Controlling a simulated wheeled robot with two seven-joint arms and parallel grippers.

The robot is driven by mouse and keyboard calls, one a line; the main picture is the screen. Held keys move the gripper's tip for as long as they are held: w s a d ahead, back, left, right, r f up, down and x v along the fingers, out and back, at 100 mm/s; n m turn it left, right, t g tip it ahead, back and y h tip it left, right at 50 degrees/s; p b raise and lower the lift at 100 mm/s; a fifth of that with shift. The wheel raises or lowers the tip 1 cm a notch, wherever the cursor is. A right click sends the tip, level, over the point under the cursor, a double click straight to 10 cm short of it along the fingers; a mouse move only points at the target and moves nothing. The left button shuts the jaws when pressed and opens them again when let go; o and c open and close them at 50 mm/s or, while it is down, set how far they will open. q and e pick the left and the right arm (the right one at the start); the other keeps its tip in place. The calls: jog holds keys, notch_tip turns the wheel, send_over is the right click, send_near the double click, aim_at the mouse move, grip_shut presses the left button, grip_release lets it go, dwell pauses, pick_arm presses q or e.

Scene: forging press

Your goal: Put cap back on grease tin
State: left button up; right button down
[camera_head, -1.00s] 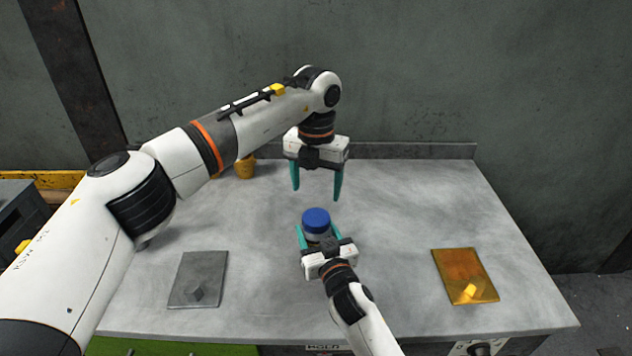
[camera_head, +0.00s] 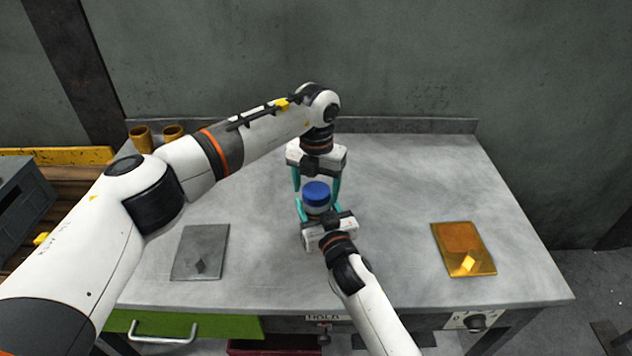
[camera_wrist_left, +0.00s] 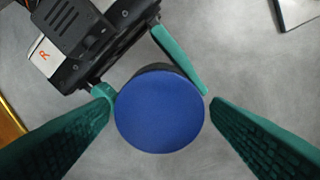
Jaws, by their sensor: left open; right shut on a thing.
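My right gripper (camera_head: 317,212) is shut on the tin from the front side. My left gripper (camera_head: 316,184) points down from above, open, with its teal fingers close to the cap. In the left wrist view the round blue cap (camera_wrist_left: 159,111) lies between the open left fingers (camera_wrist_left: 160,108), with a gap on both sides. Whether the cap is fully seated cannot be told; the cap hides the tin there.
A grey plate (camera_head: 200,250) lies at the left of the table and an orange plate (camera_head: 462,249) at the right. Two yellow-brown cups (camera_head: 141,139) stand at the back left. The table (camera_head: 400,190) is clear around the tin.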

pick_arm(q)
jog(key=c, duration=1)
jog(key=o, duration=1.2)
notch_tip(320, 180, up, 12)
pick_arm(e)
jog(key=shift+c, duration=1.6)
grip_release()
